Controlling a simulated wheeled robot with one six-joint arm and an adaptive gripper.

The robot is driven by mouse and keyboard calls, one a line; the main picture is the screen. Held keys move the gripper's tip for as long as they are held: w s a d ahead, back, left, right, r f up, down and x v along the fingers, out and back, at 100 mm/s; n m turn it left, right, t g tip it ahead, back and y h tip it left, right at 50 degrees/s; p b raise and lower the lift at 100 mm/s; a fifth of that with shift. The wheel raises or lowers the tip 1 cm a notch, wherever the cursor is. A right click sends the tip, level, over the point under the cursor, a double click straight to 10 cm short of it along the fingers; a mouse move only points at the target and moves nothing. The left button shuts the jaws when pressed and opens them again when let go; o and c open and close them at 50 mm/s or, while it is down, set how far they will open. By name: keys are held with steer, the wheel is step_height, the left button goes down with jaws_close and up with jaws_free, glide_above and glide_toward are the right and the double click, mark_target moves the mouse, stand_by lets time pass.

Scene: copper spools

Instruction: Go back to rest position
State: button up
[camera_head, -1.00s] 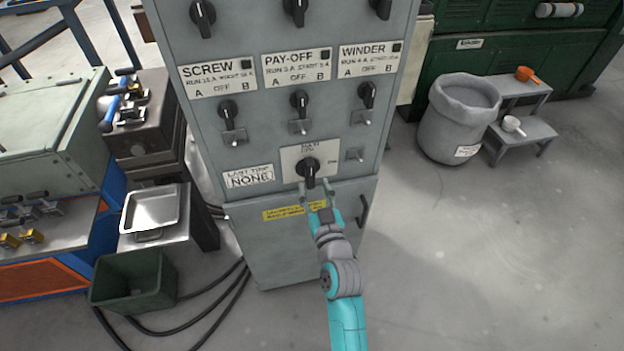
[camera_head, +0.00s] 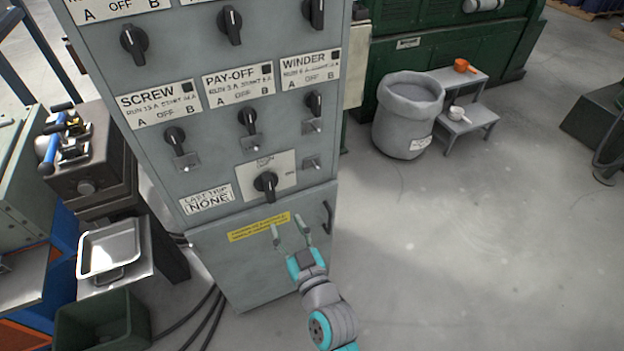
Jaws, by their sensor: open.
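My gripper (camera_head: 289,234) is open and empty in the head view. It is in front of the lower door of the grey control cabinet (camera_head: 215,270), below and right of the large black rotary knob (camera_head: 266,184) on its pale plate. The gripper looks apart from the knob. My arm with its teal and grey links reaches up from the bottom of the picture. The cabinet carries panels marked SCREW (camera_head: 158,103), PAY-OFF (camera_head: 239,84) and WINDER (camera_head: 310,69), each with a black knob below it.
A metal tray (camera_head: 109,249) and a dark green bin (camera_head: 102,318) stand left of the cabinet. Black cables (camera_head: 197,325) lie on the floor there. A grey barrel (camera_head: 402,125) and a small step stand (camera_head: 468,128) are at the back right.

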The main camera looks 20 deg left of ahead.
steer(key=shift+d, duration=0.1)
steer(key=s+d+f+m+t+h, duration=0.1)
steer(key=s+d+f+m+h, duration=0.2)
steer(key=d, duration=0.6)
steer(key=s+d+f+m+t+h, duration=0.1)
steer(key=s+d+f+h, duration=0.2)
steer(key=d, duration=0.6)
steer(key=s+d+f+m+t+h, duration=0.1)
steer(key=s+d+f, duration=0.3)
steer(key=d, duration=0.5)
steer(key=s+d+r+m+h, duration=0.2)
steer(key=s+d, duration=0.5)
steer(key=s, duration=0.4)
steer(key=s+d+r+m+h, duration=0.3)
steer(key=s+d+r, duration=0.3)
steer(key=s, duration=0.5)
steer(key=shift+d+h, duration=0.45)
steer(key=shift+h, duration=0.45)
